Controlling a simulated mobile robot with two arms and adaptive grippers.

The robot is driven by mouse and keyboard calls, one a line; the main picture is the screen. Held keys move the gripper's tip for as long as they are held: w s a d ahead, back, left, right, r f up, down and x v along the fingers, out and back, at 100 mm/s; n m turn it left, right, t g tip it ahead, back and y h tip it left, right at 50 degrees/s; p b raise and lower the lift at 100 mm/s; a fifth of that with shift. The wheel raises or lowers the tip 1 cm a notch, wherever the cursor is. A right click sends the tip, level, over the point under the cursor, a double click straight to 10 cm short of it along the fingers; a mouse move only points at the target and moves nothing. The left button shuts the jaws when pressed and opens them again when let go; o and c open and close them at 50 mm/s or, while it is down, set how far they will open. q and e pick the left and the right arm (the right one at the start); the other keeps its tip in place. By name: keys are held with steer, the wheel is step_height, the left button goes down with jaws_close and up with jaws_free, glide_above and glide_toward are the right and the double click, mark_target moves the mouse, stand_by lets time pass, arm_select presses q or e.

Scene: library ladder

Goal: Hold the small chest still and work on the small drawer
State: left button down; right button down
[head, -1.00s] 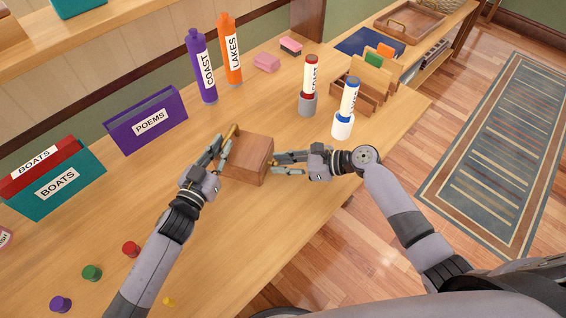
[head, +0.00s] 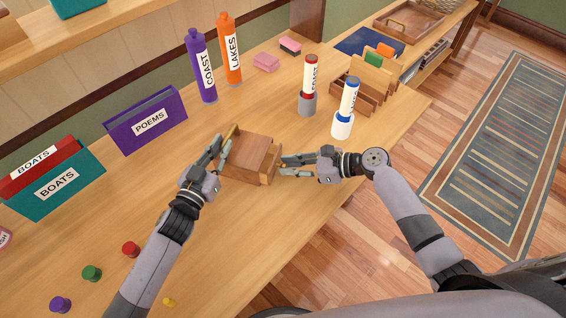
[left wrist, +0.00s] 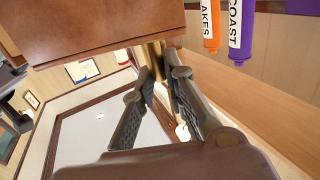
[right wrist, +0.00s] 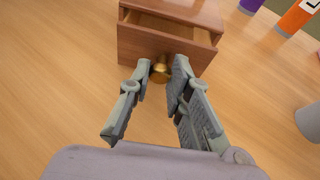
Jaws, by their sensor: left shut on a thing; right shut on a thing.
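The small wooden chest (head: 246,150) stands on the table; it also shows in the left wrist view (left wrist: 90,38) and right wrist view (right wrist: 190,10). Its small drawer (right wrist: 138,45) is partly pulled out, with part of its bare inside showing; in the head view the drawer (head: 268,171) sticks out on the right. My left gripper (head: 226,143) is shut on the brass handle (left wrist: 153,55) on the chest's opposite side. My right gripper (head: 282,166) is at the drawer front, its fingers shut on the brass knob (right wrist: 160,71).
Purple (head: 202,66) and orange (head: 229,50) bottles stand behind the chest. Red-capped (head: 309,85) and blue-capped (head: 347,107) tubes stand in holders to the right. A purple box (head: 147,122) and colored pegs (head: 91,272) are at left. Table in front of the chest is clear.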

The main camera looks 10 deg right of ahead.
steer(key=d, duration=0.1)
steer(key=s+d, duration=0.1)
steer(key=d, duration=0.1)
steer(key=s+d, duration=0.1)
steer(key=shift+s+d, duration=0.15)
arm_select(q)
steer(key=shift+a, duration=0.1)
arm_select(e)
steer(key=c, duration=1.5)
jaws_free()
steer(key=shift+o, duration=0.2)
steer(key=v, duration=1.2)
steer(key=shift+s, duration=0.1)
